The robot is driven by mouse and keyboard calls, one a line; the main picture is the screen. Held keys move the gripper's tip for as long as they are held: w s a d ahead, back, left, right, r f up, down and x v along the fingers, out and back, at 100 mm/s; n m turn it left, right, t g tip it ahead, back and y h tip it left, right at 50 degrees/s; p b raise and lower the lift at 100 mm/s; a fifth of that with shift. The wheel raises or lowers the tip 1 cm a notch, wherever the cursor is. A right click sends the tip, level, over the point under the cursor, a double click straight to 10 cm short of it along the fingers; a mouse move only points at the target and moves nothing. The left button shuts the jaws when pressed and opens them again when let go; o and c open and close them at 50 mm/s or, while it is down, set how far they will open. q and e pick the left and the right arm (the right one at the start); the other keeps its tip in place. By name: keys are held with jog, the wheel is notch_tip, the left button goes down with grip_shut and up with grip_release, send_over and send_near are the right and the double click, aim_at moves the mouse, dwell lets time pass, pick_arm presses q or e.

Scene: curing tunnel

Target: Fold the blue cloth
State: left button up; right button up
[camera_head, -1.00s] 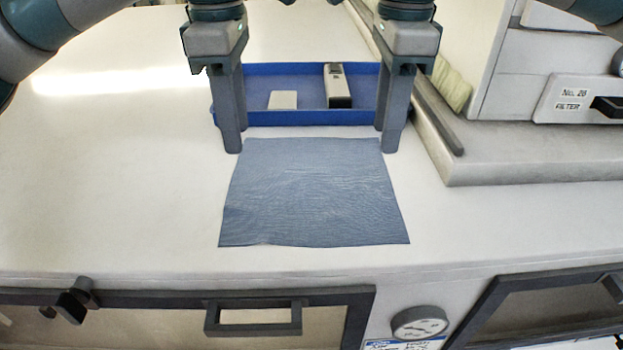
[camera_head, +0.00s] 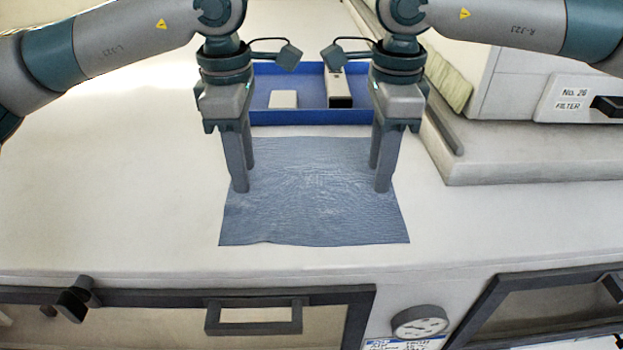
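The blue cloth (camera_head: 312,215) lies spread out flat on the white worktop, with fine wrinkles across it. My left gripper (camera_head: 246,179) points down over the left side of the cloth, its two fingers apart with nothing seen between them. My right gripper (camera_head: 378,179) points down over the right side in the same way, its fingers apart. The fingertips are at or just above the cloth; I cannot tell whether they touch it. The grippers hide small parts of the side edges.
A blue tray (camera_head: 310,117) behind the cloth holds a pale block (camera_head: 283,99) and a dark-and-white device (camera_head: 339,92). A grey ledge (camera_head: 530,170) with a machine stands at the right. The worktop (camera_head: 110,180) is clear on the left. Its front edge is near the cloth.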

pick_arm(q)
jog(key=shift+f, duration=0.2)
pick_arm(e)
jog(key=shift+f, duration=0.2)
pick_arm(q)
jog(key=shift+r, duration=0.1)
pick_arm(e)
jog(key=shift+r, duration=0.1)
pick_arm(q)
jog(key=shift+c, duration=0.5)
pick_arm(e)
jog(key=shift+c, duration=0.5)
pick_arm(q)
grip_shut()
pick_arm(e)
grip_shut()
pick_arm(q)
jog(key=shift+r, duration=0.15)
pick_arm(e)
jog(key=shift+r, duration=0.1)
